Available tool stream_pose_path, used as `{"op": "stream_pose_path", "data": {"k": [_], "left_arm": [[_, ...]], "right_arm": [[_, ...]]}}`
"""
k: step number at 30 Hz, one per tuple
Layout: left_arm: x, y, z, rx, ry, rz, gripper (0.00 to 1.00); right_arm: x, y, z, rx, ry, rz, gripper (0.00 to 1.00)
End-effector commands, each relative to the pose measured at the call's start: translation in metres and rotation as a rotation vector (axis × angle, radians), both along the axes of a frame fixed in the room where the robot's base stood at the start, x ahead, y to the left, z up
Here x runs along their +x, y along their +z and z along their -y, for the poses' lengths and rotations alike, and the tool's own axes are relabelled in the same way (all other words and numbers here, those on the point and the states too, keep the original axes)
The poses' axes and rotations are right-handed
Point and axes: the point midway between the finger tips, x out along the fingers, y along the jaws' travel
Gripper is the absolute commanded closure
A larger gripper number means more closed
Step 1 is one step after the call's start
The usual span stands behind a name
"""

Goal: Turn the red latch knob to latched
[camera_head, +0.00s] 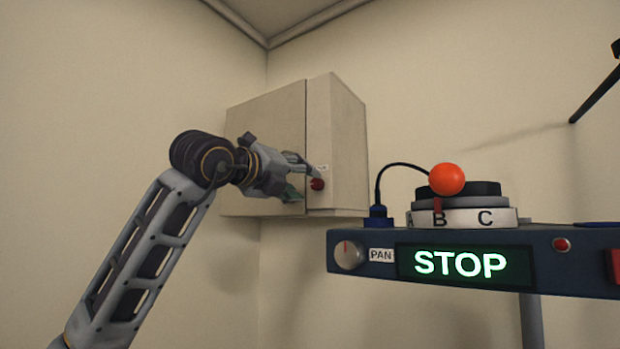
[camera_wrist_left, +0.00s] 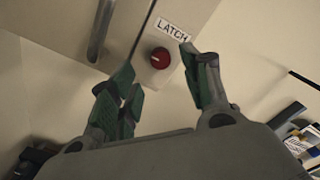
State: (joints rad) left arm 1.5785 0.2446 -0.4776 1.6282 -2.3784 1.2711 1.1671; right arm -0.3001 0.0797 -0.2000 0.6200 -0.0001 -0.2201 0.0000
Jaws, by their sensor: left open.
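The red latch knob (camera_head: 317,184) is on the beige wall cabinet (camera_head: 336,130), near the edge where the two faces meet. In the left wrist view the round red knob (camera_wrist_left: 160,58) sits below a white LATCH label (camera_wrist_left: 173,29), with a small light mark on its face. My left gripper (camera_head: 305,180) is in front of the cabinet, close to the knob. In the left wrist view its green-padded fingers (camera_wrist_left: 160,75) are spread apart, with the knob beyond and between them. I cannot tell whether a finger touches the knob. My right gripper is not in view.
A blue console (camera_head: 470,235) with a lit STOP display, PAN dial (camera_head: 348,255) and orange ball (camera_head: 447,179) stands at the right. A black cable arcs above it. A metal handle (camera_wrist_left: 101,31) is on the cabinet door. The wall left of my arm is bare.

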Motion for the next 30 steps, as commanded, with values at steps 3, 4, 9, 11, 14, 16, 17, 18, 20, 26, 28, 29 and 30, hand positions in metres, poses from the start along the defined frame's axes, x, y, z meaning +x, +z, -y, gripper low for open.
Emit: {"op": "stream_pose_path", "data": {"k": [3,4,9,11,14,16,17,18,20,26,28,29,30], "left_arm": [[0.013,0.001,0.009,0.002,-0.001,-0.002,0.52],[0.016,0.001,0.011,0.002,-0.001,-0.002,0.52],[0.029,0.001,0.02,0.0,-0.001,-0.002,0.52],[0.032,0.001,0.022,0.0,-0.001,-0.001,0.52],[0.036,0.001,0.024,0.0,-0.001,-0.001,0.52],[0.037,0.0,0.025,0.0,-0.001,-0.001,0.52],[0.038,0.0,0.025,0.0,-0.001,-0.001,0.52],[0.038,0.0,0.026,0.0,-0.001,-0.001,0.52],[0.038,0.0,0.026,0.001,0.0,0.001,0.52],[0.038,-0.001,0.026,0.001,-0.001,0.0,0.55],[0.038,0.0,0.026,0.001,-0.001,0.0,0.64],[0.038,-0.001,0.026,0.001,0.0,0.001,0.68],[0.038,0.0,0.026,0.001,-0.001,0.0,0.73]], "right_arm": [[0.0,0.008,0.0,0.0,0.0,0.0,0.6],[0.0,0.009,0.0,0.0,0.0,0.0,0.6],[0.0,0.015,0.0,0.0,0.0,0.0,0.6],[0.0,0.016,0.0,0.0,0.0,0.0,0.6],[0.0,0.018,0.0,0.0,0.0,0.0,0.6],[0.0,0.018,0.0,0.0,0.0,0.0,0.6],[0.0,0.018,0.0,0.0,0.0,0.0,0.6],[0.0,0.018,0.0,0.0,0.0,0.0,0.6],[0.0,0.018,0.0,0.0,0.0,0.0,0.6],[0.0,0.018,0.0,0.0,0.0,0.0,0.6],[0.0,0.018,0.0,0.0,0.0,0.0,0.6],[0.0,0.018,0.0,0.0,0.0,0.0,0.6],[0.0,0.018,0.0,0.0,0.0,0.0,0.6]]}}
